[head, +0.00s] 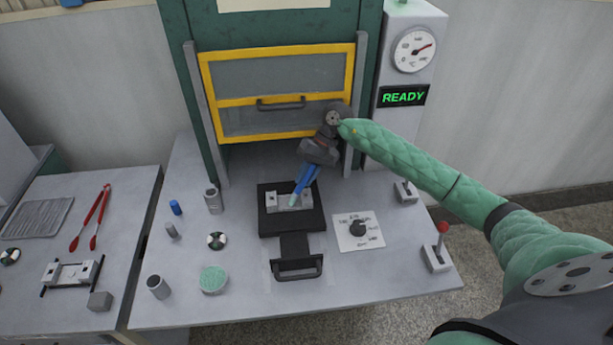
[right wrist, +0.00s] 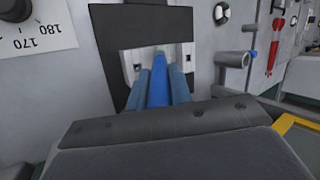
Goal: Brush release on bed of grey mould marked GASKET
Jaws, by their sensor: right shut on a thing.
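The grey mould (head: 273,203) lies on a black sliding plate (head: 290,222) in front of the press. No GASKET marking is readable on it. My right gripper (head: 304,184) comes down over the mould from the upper right, tilted. Its blue fingers are shut on a blue brush with a pale tip (head: 293,201). The tip is at the mould's bed; I cannot tell whether it touches. In the right wrist view the brush's blue handle (right wrist: 158,82) sits between the fingers and hides the middle of the mould (right wrist: 187,54). My left gripper is not in view.
The yellow-framed press guard (head: 280,132) is just behind my right gripper. A dial panel (head: 358,231) and red-knobbed lever (head: 441,236) stand right. Small cylinders and a green-topped round pot (head: 213,280) stand left. Red tongs (head: 90,219) lie on the left table.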

